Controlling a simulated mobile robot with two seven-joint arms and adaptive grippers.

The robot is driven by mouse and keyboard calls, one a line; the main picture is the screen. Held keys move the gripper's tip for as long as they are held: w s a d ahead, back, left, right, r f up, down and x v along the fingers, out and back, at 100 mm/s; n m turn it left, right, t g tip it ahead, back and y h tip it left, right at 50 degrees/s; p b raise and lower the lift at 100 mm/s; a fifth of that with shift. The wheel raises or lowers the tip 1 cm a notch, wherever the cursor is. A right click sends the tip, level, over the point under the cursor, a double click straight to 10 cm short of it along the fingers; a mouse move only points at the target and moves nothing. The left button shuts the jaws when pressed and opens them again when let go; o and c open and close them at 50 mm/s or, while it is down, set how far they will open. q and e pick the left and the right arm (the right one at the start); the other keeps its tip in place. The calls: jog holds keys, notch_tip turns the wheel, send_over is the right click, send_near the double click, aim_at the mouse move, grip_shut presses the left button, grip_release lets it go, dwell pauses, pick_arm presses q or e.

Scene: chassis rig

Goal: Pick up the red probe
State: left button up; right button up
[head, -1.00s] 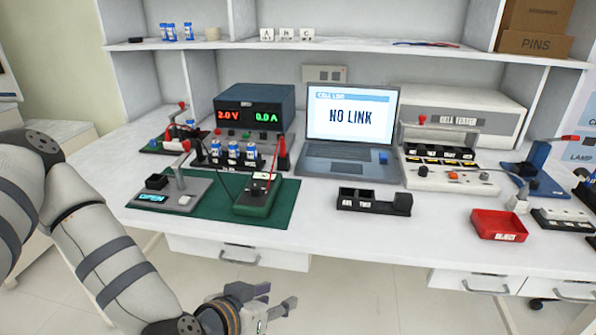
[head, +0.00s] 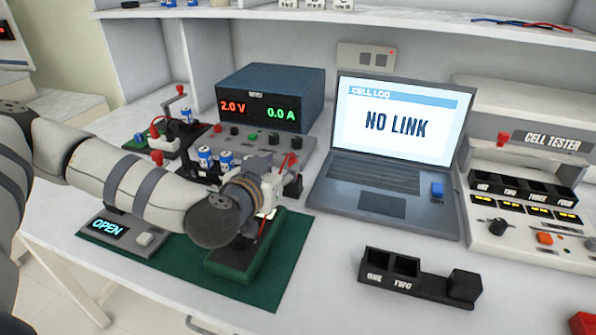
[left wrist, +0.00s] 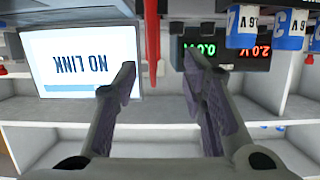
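The red probe (head: 290,160) stands in a black holder (head: 292,185) at the right end of the cell rack, in front of the power supply. In the left wrist view, which is upside down, the red probe (left wrist: 152,45) hangs between the lines of my two fingers. My left gripper (head: 275,188) is just in front of the probe and partly hides the holder. Its fingers (left wrist: 158,78) are apart with nothing held; contact with the probe cannot be told. My right gripper is not in view.
A green meter (head: 235,258) sits on the green mat (head: 285,262) below my wrist. Blue-white cells (head: 205,155) stand left of the gripper. The laptop (head: 390,150) is to the right. A black two-slot tray (head: 420,283) lies in front, with clear table around it.

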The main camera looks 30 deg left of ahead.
aim_at(291, 161)
pick_arm(q)
jog(key=x, duration=0.3)
jog(key=b+x, duration=0.1)
jog(key=x, duration=0.1)
jog(key=shift+w+d+f, duration=0.2)
jog(key=shift+w+d, duration=0.15)
jog(key=shift+w, duration=0.05)
jog(key=shift+w+a+r, duration=0.1)
jog(key=shift+w, duration=0.3)
grip_shut()
